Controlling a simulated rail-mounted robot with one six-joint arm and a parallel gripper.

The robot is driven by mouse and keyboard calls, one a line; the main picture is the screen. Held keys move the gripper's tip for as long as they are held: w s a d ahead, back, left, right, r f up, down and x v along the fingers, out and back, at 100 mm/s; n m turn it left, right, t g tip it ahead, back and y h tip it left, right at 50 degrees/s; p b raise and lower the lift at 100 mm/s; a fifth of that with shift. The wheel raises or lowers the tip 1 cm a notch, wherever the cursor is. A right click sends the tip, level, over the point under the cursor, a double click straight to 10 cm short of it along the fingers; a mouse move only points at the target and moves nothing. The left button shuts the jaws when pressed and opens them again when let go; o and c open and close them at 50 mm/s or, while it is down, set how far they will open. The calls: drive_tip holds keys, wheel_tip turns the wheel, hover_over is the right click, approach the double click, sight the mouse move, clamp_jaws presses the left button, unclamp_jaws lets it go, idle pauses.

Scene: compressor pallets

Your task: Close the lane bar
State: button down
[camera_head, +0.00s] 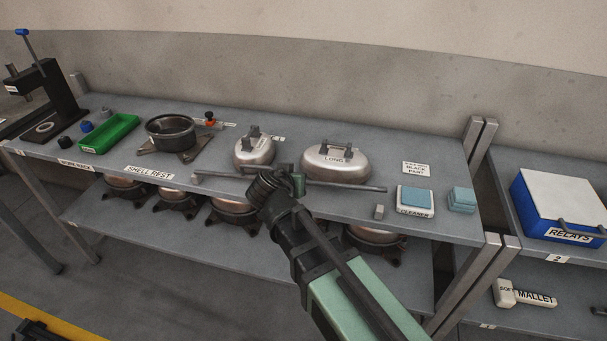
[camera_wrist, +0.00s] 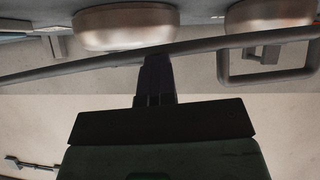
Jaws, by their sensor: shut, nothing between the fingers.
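The lane bar (camera_head: 345,186) is a thin grey bar running along the front of the upper shelf, before the two silver shells. Its left end is at a small block, and its right end lies near a short grey post (camera_head: 379,211). My gripper (camera_head: 277,181) is shut and empty at the bar's middle and hides part of it. In the wrist view the bar (camera_wrist: 80,68) crosses the whole picture, and my shut fingers (camera_wrist: 158,66) reach up to it. I cannot tell whether they touch it.
Behind the bar stand a small shell (camera_head: 255,151) and the "LONG" shell (camera_head: 336,165), both with handles. A cleaner box (camera_head: 415,199) and blue pads (camera_head: 462,199) sit at right. A black pot (camera_head: 171,131) and green tray (camera_head: 108,134) are at left.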

drive_tip(key=shift+d+f+b, duration=0.2)
drive_tip(key=shift+f+b, duration=1.05)
drive_tip(key=shift+f, duration=0.6)
drive_tip(key=shift+s, duration=0.1)
drive_tip(key=s+a+r+p, duration=0.2)
drive_tip(key=s+r+p, duration=0.6)
drive_tip(key=r+p, duration=0.1)
drive_tip(key=shift+s+a+r+p, duration=0.2)
drive_tip(key=shift+s+r+p, duration=0.1)
drive_tip(key=shift+s+p, duration=0.1)
